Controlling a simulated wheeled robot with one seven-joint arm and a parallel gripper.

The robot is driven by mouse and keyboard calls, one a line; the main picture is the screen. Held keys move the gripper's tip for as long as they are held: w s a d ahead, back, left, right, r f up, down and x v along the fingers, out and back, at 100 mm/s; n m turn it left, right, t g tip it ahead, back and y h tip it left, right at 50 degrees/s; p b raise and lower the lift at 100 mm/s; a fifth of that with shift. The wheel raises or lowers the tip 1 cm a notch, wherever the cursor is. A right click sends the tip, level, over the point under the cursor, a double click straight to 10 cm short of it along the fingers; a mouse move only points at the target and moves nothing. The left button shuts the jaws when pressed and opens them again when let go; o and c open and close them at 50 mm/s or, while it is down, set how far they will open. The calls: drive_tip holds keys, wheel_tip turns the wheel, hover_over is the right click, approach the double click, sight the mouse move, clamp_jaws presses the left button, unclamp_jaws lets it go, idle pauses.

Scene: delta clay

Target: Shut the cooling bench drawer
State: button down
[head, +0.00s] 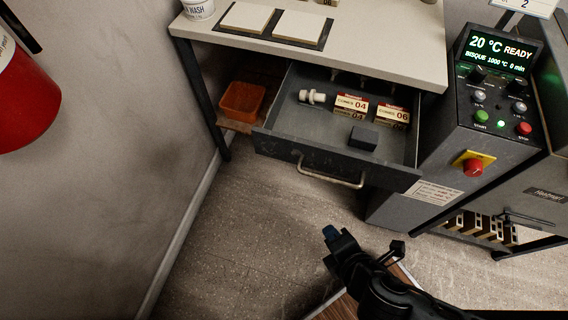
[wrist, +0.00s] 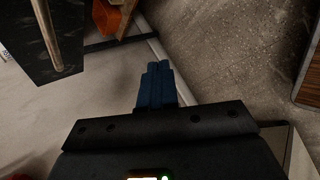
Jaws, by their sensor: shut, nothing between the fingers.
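The cooling bench drawer (head: 285,152) is pulled well out under the white-topped bench (head: 377,52). Its front carries a pale metal bar handle (head: 330,180), which also shows in the wrist view (wrist: 48,35) at upper left. Inside lie a white fitting (head: 312,96), two labelled cone boxes (head: 352,104) (head: 391,115) and a dark block (head: 363,138). My gripper (head: 331,233) is below the handle in the head view, apart from the drawer. Its blue fingertips (wrist: 157,80) are together with nothing between them.
An orange bin (head: 242,101) sits on a low shelf left of the drawer. The kiln control cabinet (head: 480,130) stands close to the right. A red object (head: 22,95) is at the left wall. The floor (head: 240,220) before the drawer is clear.

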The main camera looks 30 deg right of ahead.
drive_tip(key=w+a+f+n+h+b, duration=0.2)
drive_tip(key=w+f+n+h, duration=0.15)
drive_tip(key=w, duration=0.25)
drive_tip(key=n+t+h+b, duration=0.2)
drive_tip(key=n+h+b, duration=0.2)
drive_tip(key=h, duration=0.4)
approach(277, 149)
drive_tip(key=b+x, duration=0.1)
drive_tip(key=x, duration=0.6)
drive_tip(key=shift+f, duration=0.1)
drive_tip(key=shift+w+d, duration=0.1)
drive_tip(key=shift+d, duration=0.15)
drive_tip(key=x, duration=1.5)
drive_tip(key=r+p+x, duration=0.1)
drive_tip(key=x, duration=0.7)
drive_tip(key=shift+w+d, duration=0.15)
drive_tip(key=shift+w, duration=0.15)
drive_tip(key=shift+w+d+r, duration=0.1)
drive_tip(key=shift+w+d, duration=0.15)
drive_tip(key=shift+d, duration=0.1)
